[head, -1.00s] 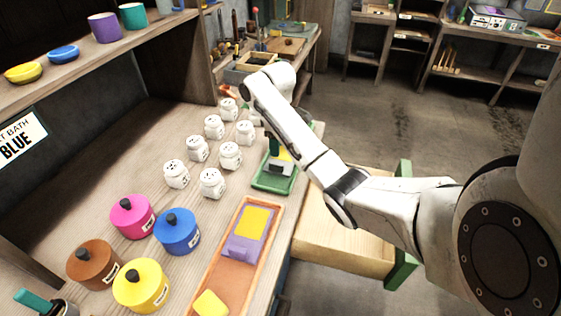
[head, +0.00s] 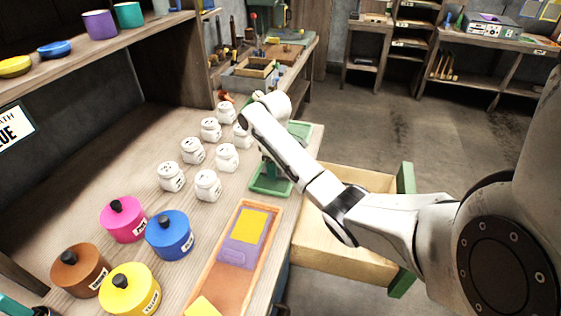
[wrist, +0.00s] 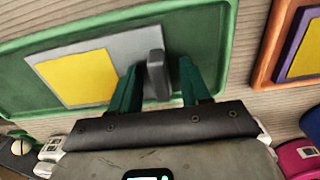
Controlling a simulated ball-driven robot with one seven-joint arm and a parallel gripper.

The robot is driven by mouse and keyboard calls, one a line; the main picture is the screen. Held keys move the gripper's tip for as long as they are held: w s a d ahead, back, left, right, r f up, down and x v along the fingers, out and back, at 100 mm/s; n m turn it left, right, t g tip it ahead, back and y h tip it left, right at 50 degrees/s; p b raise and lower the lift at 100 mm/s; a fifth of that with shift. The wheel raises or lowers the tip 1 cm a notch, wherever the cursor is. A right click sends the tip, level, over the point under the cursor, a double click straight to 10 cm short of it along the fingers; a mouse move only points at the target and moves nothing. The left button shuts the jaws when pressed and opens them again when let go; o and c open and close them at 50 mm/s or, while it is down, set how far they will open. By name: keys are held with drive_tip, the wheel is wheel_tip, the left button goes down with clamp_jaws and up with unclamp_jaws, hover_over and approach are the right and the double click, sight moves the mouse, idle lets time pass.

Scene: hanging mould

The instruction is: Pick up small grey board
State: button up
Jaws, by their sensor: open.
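The small grey board (wrist: 125,48) carries a yellow sheet (wrist: 77,78) and an upright grey handle (wrist: 155,68). It lies in a green tray (wrist: 217,35) in the wrist view. My gripper (wrist: 158,82) is open, with its two teal fingers on either side of the handle. Gaps show beside the handle, more clearly on the right; I cannot tell whether a finger touches it. In the head view the green tray (head: 270,188) shows at the bench's right edge. My arm hides the board and most of the gripper there.
An orange tray (head: 222,275) holding a purple board (head: 238,254) lies in front of the green tray. Several white jars (head: 207,185) stand just left of it. Pink (head: 123,222) and blue (head: 170,237) pots stand nearer. An open wooden drawer (head: 340,265) juts out at right.

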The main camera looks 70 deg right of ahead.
clamp_jaws()
idle(0.3)
drive_tip(key=shift+r, duration=0.25)
